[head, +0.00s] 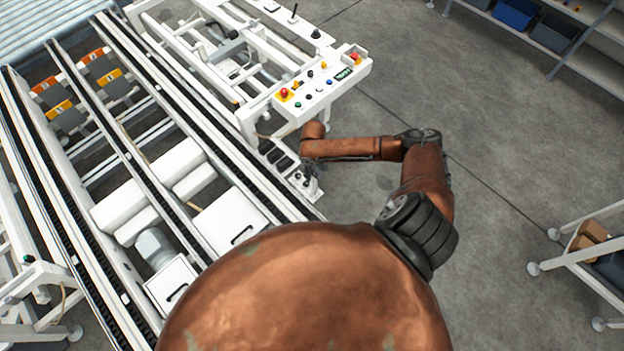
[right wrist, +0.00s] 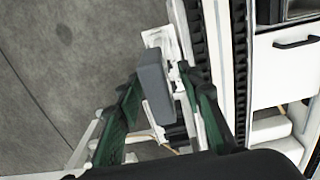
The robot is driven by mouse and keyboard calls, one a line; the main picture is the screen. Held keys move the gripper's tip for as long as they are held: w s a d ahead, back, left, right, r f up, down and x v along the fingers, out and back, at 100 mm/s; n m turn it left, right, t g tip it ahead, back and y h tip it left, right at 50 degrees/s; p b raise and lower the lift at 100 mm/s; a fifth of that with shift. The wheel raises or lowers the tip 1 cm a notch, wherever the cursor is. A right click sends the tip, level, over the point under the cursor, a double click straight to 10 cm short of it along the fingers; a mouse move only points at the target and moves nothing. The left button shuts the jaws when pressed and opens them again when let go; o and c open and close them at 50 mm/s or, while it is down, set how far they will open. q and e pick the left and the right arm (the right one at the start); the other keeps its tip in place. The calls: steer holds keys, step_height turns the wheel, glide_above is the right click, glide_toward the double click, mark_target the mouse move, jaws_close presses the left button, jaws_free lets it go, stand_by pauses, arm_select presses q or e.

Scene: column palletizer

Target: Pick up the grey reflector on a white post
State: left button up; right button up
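The grey reflector (right wrist: 154,86) is a small upright block on a white post (right wrist: 161,40) beside the conveyor, in the right wrist view. My right gripper (right wrist: 162,84) is open, its two green-padded fingers on either side of the reflector with small gaps showing. Whether the reflector lies fully between the pads in depth I cannot tell. In the head view my right gripper (head: 309,172) is small and partly hidden by its own arm, at the conveyor's right edge. The reflector is not clearly made out there. My left gripper is not in view.
The conveyor (head: 150,165) with black chain tracks runs close beside the gripper. A control panel (head: 322,88) with coloured buttons stands just behind it. Grey floor (head: 500,150) to the right is free. A shelf with bins (head: 555,32) and a white-legged stand (head: 590,255) are farther right.

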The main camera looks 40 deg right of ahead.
steer(key=shift+f, duration=1.2)
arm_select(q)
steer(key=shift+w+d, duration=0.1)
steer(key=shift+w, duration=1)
arm_select(e)
steer(key=shift+c, duration=0.5)
steer(key=c, duration=0.5)
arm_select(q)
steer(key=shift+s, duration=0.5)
arm_select(e)
jaws_close()
